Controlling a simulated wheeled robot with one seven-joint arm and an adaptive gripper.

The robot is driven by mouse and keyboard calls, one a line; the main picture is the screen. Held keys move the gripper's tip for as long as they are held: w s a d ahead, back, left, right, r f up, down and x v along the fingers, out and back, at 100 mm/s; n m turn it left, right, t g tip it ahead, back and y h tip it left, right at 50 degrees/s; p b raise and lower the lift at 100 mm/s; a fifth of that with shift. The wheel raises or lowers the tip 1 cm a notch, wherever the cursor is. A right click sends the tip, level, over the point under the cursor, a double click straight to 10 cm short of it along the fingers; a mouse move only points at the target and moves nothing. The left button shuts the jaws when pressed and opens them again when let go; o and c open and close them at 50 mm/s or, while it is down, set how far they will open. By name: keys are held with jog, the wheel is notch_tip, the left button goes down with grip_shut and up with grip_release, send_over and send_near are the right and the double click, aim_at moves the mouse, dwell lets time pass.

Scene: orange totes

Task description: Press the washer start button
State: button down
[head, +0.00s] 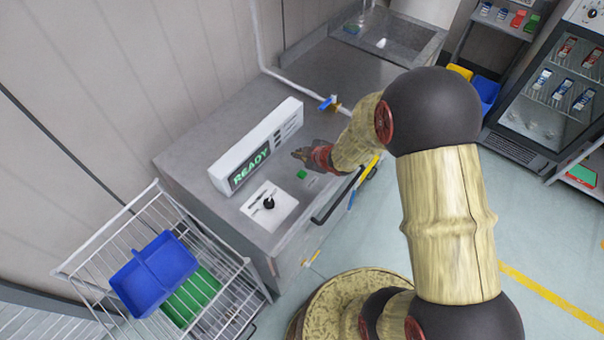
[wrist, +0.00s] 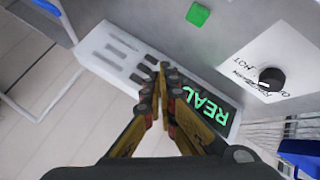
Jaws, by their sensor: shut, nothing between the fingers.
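The washer (head: 200,160) is a grey metal unit against the wall. A white panel (head: 225,160) with a dark display reading "READY" in green stands on its top, and it also shows in the wrist view (wrist: 120,60). A green square button (head: 302,174) sits on the top near the front edge; it shows at the top of the wrist view (wrist: 198,14). My gripper (head: 299,153) is shut and empty. In the head view it is just beyond the button. In the wrist view its fingertips (wrist: 164,68) overlap the panel, apart from the button in the picture.
A black knob (head: 268,203) on a white label is left of the button. A wire rack (head: 150,230) with blue and green bins stands at lower left. A blue-handled valve (head: 327,103) and a sink (head: 390,40) lie farther back. A dark bar handle (head: 335,200) runs along the front.

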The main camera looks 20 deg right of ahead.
aim_at(301, 175)
jog(key=shift+f+b, duration=3.45)
jog(key=shift+f, duration=0.85)
jog(key=shift+f+b, duration=0.35)
jog(key=shift+f, duration=0.05)
jog(key=shift+f+b, duration=0.45)
jog(key=shift+f, duration=0.05)
jog(key=shift+r, duration=0.1)
jog(key=shift+r+p, duration=0.75)
jog(key=shift+r, duration=0.1)
notch_tip(301, 175, up, 5)
jog(key=p, duration=0.4)
jog(key=shift+r, duration=0.1)
